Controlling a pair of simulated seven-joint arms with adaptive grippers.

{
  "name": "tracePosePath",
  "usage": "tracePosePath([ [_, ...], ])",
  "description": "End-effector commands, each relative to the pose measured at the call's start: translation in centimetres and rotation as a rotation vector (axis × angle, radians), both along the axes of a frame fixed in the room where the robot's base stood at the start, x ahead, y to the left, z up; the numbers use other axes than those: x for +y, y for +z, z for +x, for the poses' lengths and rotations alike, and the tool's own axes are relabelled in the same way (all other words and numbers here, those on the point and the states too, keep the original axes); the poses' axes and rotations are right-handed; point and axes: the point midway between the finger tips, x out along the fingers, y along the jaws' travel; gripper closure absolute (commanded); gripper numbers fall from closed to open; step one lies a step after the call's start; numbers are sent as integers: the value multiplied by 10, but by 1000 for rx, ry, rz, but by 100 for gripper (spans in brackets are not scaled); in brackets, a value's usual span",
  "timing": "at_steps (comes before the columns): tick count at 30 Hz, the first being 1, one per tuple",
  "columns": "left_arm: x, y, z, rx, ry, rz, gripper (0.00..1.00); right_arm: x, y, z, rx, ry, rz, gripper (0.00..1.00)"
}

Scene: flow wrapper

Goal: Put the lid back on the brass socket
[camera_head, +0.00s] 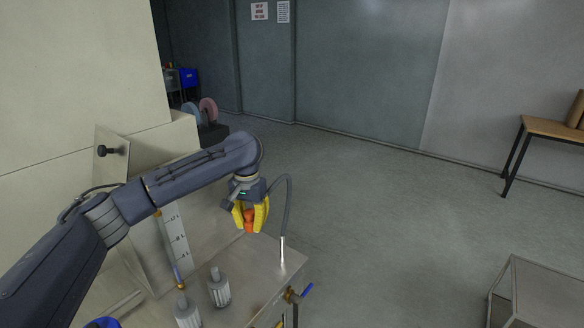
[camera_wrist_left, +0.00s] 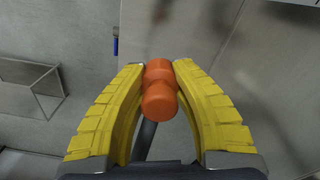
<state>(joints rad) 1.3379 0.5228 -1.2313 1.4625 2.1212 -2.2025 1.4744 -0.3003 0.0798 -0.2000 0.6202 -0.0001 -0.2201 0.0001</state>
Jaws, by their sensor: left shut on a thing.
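An orange piece shaped like two stacked rounded cylinders, which looks like the lid (camera_head: 249,222), is between the yellow fingers of my left gripper (camera_head: 250,217). The left wrist view shows the lid (camera_wrist_left: 160,92) pinched at the tips of the left gripper (camera_wrist_left: 160,70). It is held in the air above the steel table. A brass fitting (camera_head: 290,296) with a blue lever sits at the table's right front edge, below and to the right of the gripper. Another small brass fitting (camera_head: 181,287) stands on the table. I cannot tell which is the socket. My right gripper is out of view.
Two grey ribbed cylinders (camera_head: 219,288) stand on the steel table (camera_head: 255,285). A grey hose with a bright metal end (camera_head: 282,250) rises by the right edge. A marked scale plate (camera_head: 174,238) stands at the left. The floor beyond the table is open.

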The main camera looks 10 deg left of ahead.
Motion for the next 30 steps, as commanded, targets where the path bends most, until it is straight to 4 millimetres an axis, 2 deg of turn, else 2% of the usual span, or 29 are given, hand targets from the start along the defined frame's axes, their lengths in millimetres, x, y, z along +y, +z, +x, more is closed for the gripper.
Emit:
tracePosePath([
  [5,-16,3,-6,-2,85,0,100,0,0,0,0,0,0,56],
  [9,-35,-1,-35,-3,147,3,100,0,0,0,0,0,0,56],
  [14,-42,-9,-78,-2,193,2,100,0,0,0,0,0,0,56],
  [24,-25,-29,-175,-1,214,0,100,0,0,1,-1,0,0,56],
  [30,-5,-36,-213,0,181,0,100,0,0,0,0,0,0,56],
])
